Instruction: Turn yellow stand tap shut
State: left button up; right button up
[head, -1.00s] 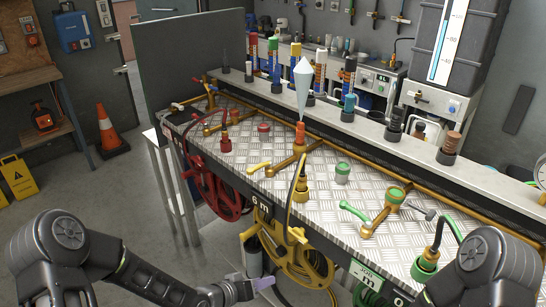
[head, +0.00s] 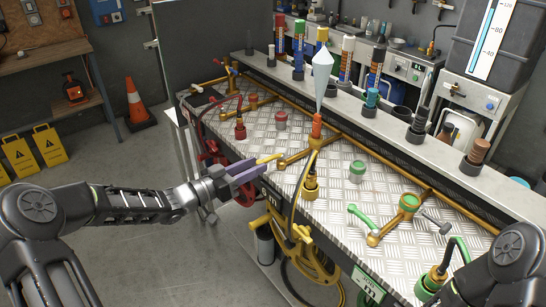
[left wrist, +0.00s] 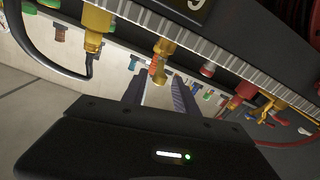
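The yellow stand tap has a yellow lever (head: 268,158) on a brass body (head: 283,164), joined to a brass branch pipe on the bench. The lever points left, toward the bench's front edge. My left gripper (head: 254,172) is at that edge, its purple fingers just below and in front of the lever. Contact cannot be told from the head view. In the left wrist view the fingers (left wrist: 155,92) are apart with nothing visibly held, and a yellow brass fitting (left wrist: 162,48) lies beyond them. My right arm shows at the lower right; its gripper is out of view.
A yellow hose fitting (head: 310,184) with a black hose stands right of the tap. An orange piece (head: 316,127) under a pale cone rises behind it. A green-levered tap (head: 408,205) is farther right. A red fitting (head: 240,130) is to the left. A yellow reel (head: 296,240) hangs below.

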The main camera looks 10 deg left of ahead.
aim_at(271, 159)
pick_arm(q)
jog(key=p+x, duration=0.1)
jog(key=x, duration=0.6)
jog(key=shift+c, duration=0.2)
grip_shut()
dwell(1.1)
